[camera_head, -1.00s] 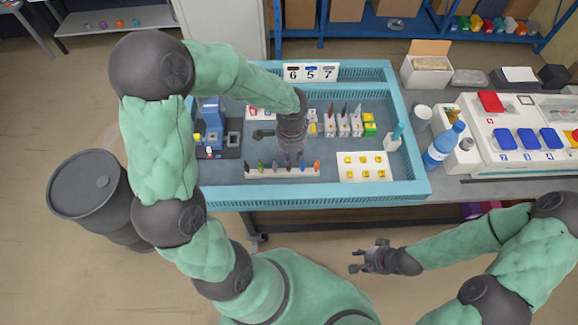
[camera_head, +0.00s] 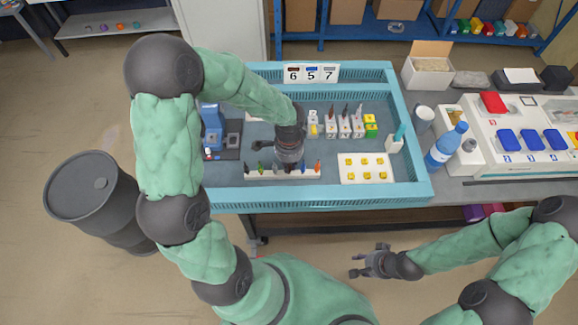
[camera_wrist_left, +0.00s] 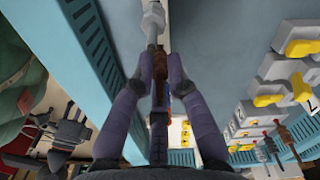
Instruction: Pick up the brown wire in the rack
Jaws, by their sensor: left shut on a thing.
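The rack (camera_head: 255,174) is a white bar at the front of the blue-rimmed tray, with several coloured wires standing in it. My left gripper (camera_head: 290,163) reaches down over the middle of the rack and hides part of its row. In the left wrist view, the left gripper's fingers (camera_wrist_left: 160,64) are closed around a brown wire (camera_wrist_left: 156,66). A grey tip shows beyond the fingers. I cannot tell if the wire is clear of the rack. My right gripper (camera_head: 368,262) is empty, with its fingers apart, in front of the table.
The tray (camera_head: 330,201) holds a blue device (camera_head: 212,128), upright sockets with wires (camera_head: 345,126) and a white plate with yellow parts (camera_head: 366,178). A number sign (camera_head: 311,73) stands at the back. A bottle (camera_head: 446,146) stands right of the tray.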

